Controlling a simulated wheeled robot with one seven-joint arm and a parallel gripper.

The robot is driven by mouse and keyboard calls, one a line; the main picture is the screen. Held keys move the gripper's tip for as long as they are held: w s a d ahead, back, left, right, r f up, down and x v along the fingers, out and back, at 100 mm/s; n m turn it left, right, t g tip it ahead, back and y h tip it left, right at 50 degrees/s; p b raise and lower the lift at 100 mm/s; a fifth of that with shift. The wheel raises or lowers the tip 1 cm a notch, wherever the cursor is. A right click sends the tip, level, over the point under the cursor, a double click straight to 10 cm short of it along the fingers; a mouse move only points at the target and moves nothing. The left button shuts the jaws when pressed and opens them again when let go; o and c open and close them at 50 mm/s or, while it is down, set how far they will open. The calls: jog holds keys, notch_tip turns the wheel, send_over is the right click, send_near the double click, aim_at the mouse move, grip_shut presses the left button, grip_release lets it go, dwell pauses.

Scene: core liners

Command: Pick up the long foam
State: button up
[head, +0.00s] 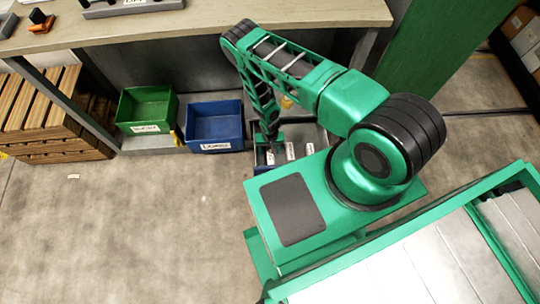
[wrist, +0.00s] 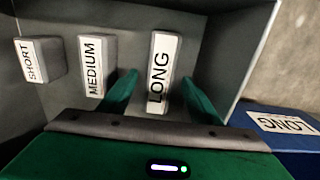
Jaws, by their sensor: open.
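The long foam (wrist: 164,62) is a pale grey block with a white LONG label, standing in a grey bin (wrist: 225,55) in the wrist view. My gripper (wrist: 160,82) is open, with one green finger on each side of the LONG block; I cannot tell whether either finger touches it. In the head view my gripper (head: 268,143) reaches down into the bin, and it and the arm hide part of the bin's contents.
MEDIUM (wrist: 97,65) and SHORT (wrist: 39,60) blocks stand left of the long one. A blue bin (head: 214,123) and a green bin (head: 147,108) stand left in the head view. A workbench (head: 100,30) is above them. Open floor lies in front.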

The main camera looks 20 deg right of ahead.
aim_at(270, 152)
jog(key=shift+s+f, duration=0.1)
jog(key=shift+f, duration=1.45)
jog(key=c, duration=1.1)
jog(key=shift+r, duration=0.15)
